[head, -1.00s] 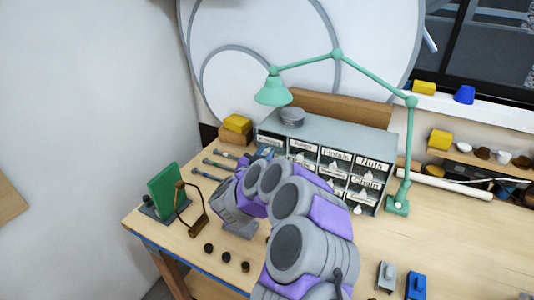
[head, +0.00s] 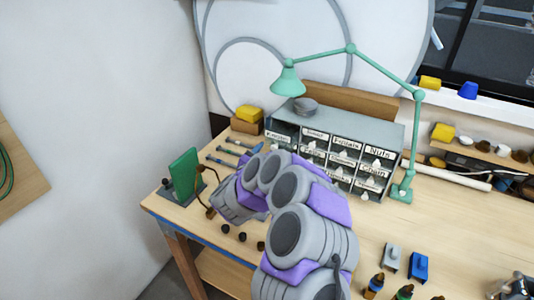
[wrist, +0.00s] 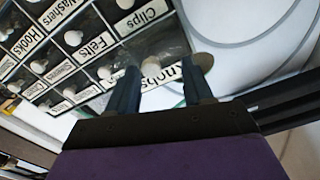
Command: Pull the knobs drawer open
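The grey drawer cabinet (head: 365,124) stands at the back of the workbench, with labelled drawers and white knobs. In the wrist view the Knobs drawer (wrist: 170,77) is at the cabinet's end, its label tilted and partly hidden by my fingers. Its white knob (wrist: 151,67) shows between the fingers in the picture. My gripper (wrist: 160,67) is open, with its two dark fingers apart on either side of the knob. I cannot tell whether either finger touches it. The drawer looks shut. In the head view my arm hides the gripper and part of the cabinet front.
A green lamp (head: 287,82) arches over the cabinet, its base at the right. A green board (head: 184,174) stands at the bench's left. Small dark knobs (head: 242,237) lie near the front edge. The right part of the bench top has free room.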

